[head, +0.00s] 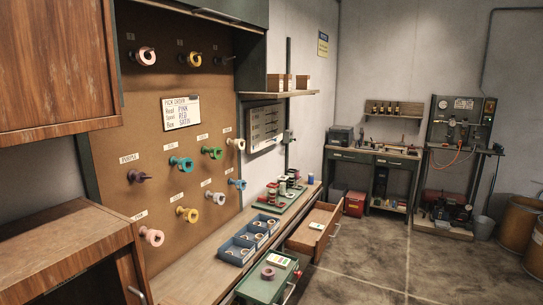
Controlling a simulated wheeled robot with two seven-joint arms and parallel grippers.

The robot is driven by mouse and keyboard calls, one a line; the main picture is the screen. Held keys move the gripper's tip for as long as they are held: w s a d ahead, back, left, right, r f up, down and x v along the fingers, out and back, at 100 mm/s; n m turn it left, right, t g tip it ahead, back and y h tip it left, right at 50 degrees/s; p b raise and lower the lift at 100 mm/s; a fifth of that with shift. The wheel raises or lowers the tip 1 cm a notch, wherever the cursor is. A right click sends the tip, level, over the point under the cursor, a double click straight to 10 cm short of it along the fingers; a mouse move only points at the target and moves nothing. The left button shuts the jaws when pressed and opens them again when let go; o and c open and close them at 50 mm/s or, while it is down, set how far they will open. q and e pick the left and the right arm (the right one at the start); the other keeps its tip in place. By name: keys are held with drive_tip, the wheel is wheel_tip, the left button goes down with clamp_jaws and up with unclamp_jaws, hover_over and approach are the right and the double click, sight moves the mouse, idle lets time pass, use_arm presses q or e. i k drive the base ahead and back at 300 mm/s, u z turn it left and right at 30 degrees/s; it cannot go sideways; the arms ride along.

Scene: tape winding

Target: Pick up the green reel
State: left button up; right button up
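A green reel (212,153) hangs on a peg of the brown pegboard (160,110), in the middle row. A teal reel (181,163) hangs to its left and a cream reel (236,144) to its right. Neither of my grippers is in view.
Other coloured reels hang on the board around a white order card (181,113). Below, the bench carries blue bins (238,250) and a green tray (268,207) with several spools. A wooden drawer (313,232) stands open.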

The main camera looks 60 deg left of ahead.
sight(213, 154)
drive_tip(key=u, duration=0.05)
drive_tip(key=i, duration=0.9)
drive_tip(key=u, duration=1.3)
drive_tip(key=i, duration=1)
drive_tip(key=u, duration=1.15)
